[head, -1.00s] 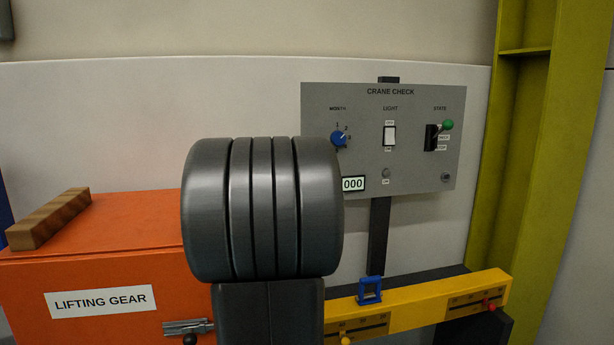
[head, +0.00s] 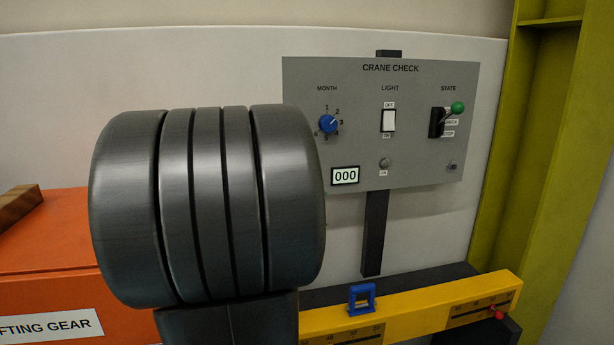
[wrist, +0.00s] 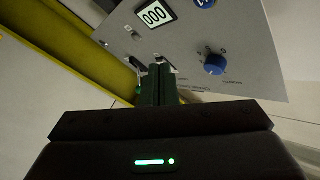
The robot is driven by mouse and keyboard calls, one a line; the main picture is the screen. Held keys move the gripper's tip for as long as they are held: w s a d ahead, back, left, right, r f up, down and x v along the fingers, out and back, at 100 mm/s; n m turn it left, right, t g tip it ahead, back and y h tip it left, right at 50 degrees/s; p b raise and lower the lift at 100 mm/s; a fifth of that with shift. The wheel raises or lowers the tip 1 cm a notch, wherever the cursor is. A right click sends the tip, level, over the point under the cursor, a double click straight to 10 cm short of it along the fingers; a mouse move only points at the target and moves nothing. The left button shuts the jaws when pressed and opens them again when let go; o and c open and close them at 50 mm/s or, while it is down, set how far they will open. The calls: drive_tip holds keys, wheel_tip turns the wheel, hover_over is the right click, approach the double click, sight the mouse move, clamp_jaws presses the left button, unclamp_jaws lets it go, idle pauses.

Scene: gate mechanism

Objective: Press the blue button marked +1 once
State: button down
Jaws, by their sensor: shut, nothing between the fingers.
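The grey crane check panel (head: 420,170) hangs on the white wall, right of centre in the head view, and shows upside down in the wrist view (wrist: 235,30). Its display (head: 345,176) reads 000; the wrist view shows it too (wrist: 155,14). Beside the display, a blue button (wrist: 204,2) with a pale mark is cut by the top edge of the wrist view; its mark is not fully readable. In the head view my arm hides that button. My gripper (wrist: 158,70) is shut and empty, seen against the panel; contact cannot be told. The head view hides it.
The panel also bears a blue month knob (head: 328,124), a white light switch (head: 389,121) and a green-tipped state lever (head: 457,108). Below are a yellow beam (head: 425,315) and a blue bracket (head: 362,298). An orange cabinet (head: 50,250) stands left, a yellow-green column (head: 530,150) right.

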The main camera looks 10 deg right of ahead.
drive_tip(key=shift+w, duration=0.15)
drive_tip(key=w, duration=0.8)
drive_tip(key=shift+w+a+p, duration=0.15)
drive_tip(key=shift+w+p, duration=0.15)
drive_tip(key=shift+p, duration=0.15)
idle(1.6)
drive_tip(key=shift+w, duration=0.45)
drive_tip(key=shift+w, duration=0.4)
idle(0.5)
idle(0.3)
drive_tip(key=shift+s, duration=0.85)
drive_tip(key=shift+s+b, duration=0.35)
drive_tip(key=shift+s, duration=2.15)
